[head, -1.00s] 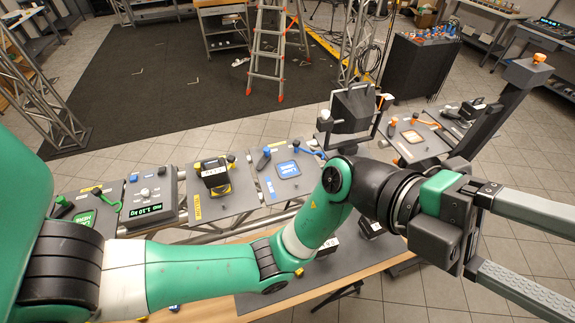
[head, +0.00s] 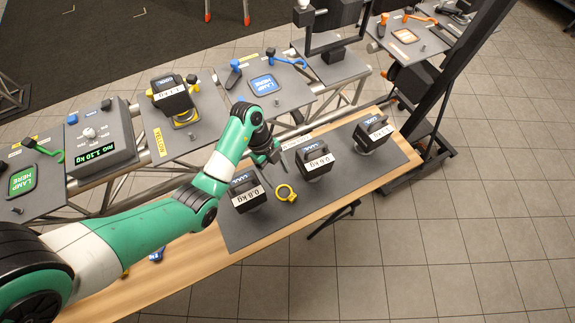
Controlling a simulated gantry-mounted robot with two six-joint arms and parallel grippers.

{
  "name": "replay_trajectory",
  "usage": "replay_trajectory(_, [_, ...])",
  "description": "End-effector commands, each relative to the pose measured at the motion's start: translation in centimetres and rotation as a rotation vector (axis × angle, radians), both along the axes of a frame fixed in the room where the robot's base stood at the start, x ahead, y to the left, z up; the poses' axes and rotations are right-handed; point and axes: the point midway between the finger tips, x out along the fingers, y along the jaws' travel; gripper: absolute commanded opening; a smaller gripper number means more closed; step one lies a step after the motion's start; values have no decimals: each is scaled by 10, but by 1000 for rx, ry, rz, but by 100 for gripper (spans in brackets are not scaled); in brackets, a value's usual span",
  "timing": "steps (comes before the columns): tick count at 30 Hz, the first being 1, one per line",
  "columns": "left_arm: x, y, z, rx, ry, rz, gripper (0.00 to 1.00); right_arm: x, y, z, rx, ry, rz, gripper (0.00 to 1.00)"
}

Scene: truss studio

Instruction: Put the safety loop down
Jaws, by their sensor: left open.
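A yellow ring (head: 286,193), which looks like the safety loop, is on the dark grey mat (head: 330,205) on the wooden table, beside the lamp labelled 0.8 kg (head: 247,190). My left gripper (head: 274,161) is open, above the mat's back edge, behind the ring and apart from it. Its fingers are small and dark, and nothing shows between them. My right gripper is not in view.
Two more black lamps stand on the mat, the middle one (head: 314,158) and the right one (head: 372,132). Behind is a truss with stations: a scale (head: 100,138), a yellow-based lamp (head: 174,97) and a blue pad (head: 264,85). Mat's front strip is clear.

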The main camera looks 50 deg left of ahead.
Motion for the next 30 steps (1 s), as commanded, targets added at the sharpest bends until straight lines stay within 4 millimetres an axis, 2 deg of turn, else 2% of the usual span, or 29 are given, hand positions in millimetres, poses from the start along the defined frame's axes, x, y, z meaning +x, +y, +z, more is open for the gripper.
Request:
replay_trajectory(3, [1,-10,-27,-1,3,-3,72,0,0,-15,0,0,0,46])
replay_trajectory(7, [4,-18,-47,-1,2,-3,72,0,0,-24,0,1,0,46])
replay_trajectory(15, [5,-23,-55,-1,0,-3,72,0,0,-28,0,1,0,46])
replay_trajectory(24, [11,-43,-97,0,-1,-4,72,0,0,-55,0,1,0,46])
replay_trajectory(30, [12,-45,-97,0,-2,-2,72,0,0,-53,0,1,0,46])
